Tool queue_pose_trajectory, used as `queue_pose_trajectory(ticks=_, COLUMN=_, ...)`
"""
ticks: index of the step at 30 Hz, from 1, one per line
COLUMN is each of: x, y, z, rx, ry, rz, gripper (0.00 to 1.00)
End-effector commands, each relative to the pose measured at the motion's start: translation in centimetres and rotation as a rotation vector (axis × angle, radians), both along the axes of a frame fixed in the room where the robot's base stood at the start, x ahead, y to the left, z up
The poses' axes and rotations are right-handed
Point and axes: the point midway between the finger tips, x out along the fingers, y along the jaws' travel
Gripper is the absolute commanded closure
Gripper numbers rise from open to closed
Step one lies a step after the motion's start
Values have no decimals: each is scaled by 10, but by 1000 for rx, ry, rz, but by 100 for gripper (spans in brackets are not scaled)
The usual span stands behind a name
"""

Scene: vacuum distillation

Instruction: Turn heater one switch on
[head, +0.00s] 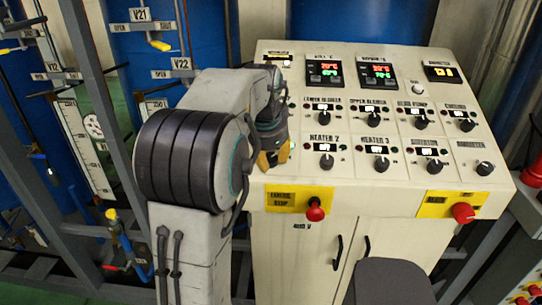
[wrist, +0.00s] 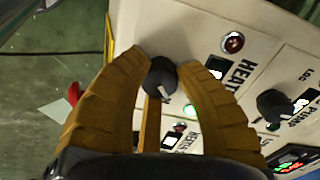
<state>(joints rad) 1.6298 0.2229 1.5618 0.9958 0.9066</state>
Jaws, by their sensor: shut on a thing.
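My gripper (head: 272,158) is at the left end of the lower switch row on the control panel (head: 345,178), left of the Heater 2 switch (head: 326,162). In the wrist view, the yellow fingers of my gripper (wrist: 166,60) are closed around a black rotary knob (wrist: 161,80), the heater one switch by its place. A pale pointer mark shows on the knob's lower side. The label beside it (wrist: 238,75) reads only "HEAT", the rest hidden by a finger. In the head view my gripper and arm hide this knob.
The Heater 3 switch (head: 381,166) stands further right in the same row. A red emergency stop button (head: 315,210) sits below on a yellow plate. Another black knob (wrist: 274,105) is right of my fingers in the wrist view. Pipes and valves stand at left.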

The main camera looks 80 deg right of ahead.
Motion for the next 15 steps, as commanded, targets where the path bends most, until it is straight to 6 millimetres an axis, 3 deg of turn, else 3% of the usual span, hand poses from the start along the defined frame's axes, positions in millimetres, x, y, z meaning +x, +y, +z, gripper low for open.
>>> queue_pose_trajectory(ticks=15, x=1, y=2, z=-4, rx=17, ry=-76, rz=-202, gripper=100)
